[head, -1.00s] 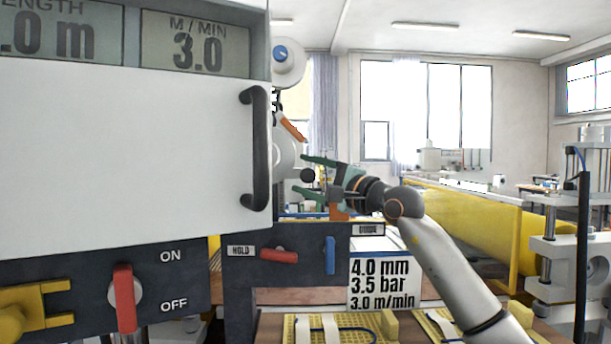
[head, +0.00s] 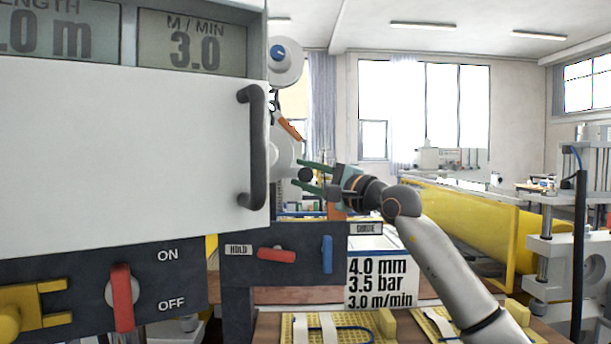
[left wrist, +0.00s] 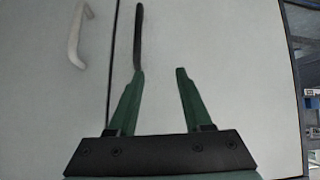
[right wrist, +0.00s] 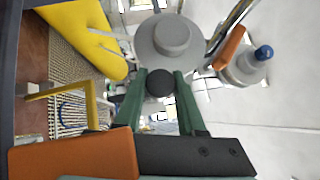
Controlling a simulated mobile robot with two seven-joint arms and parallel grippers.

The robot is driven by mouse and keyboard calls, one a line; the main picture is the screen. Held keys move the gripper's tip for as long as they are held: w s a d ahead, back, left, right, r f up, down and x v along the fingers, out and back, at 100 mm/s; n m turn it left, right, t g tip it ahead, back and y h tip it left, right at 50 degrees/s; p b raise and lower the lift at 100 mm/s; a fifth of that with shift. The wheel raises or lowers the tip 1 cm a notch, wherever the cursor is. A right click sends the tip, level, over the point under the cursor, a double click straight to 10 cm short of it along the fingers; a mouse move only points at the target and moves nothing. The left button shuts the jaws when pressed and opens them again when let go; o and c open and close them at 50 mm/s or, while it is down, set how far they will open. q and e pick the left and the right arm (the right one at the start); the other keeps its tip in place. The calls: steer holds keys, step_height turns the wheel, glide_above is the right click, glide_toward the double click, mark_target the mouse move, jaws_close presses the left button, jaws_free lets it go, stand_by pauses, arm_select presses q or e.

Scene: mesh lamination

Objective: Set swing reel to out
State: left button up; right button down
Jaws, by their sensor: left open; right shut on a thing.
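The swing reel, a pale disc (head: 283,152), is partly hidden behind the white cabinet's edge in the head view. The right wrist view shows it as a grey disc with a round hub (right wrist: 171,36). A black round knob (head: 306,174) stands out beside it. My right gripper (head: 303,175) is shut on this knob; in the right wrist view the knob (right wrist: 159,83) sits between the green fingertips. My left gripper (left wrist: 159,71) is open and empty in front of a pale panel with a dark handle (left wrist: 138,35). It is not visible in the head view.
A white cabinet door (head: 130,150) with a black handle (head: 256,148) fills the left. Below are a red ON/OFF lever (head: 122,297), a red HOLD lever (head: 276,255) and a blue lever (head: 327,254). A yellow roller machine (head: 470,225) stands right.

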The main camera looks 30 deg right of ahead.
steer(key=shift+r, duration=0.1)
stand_by(0.7)
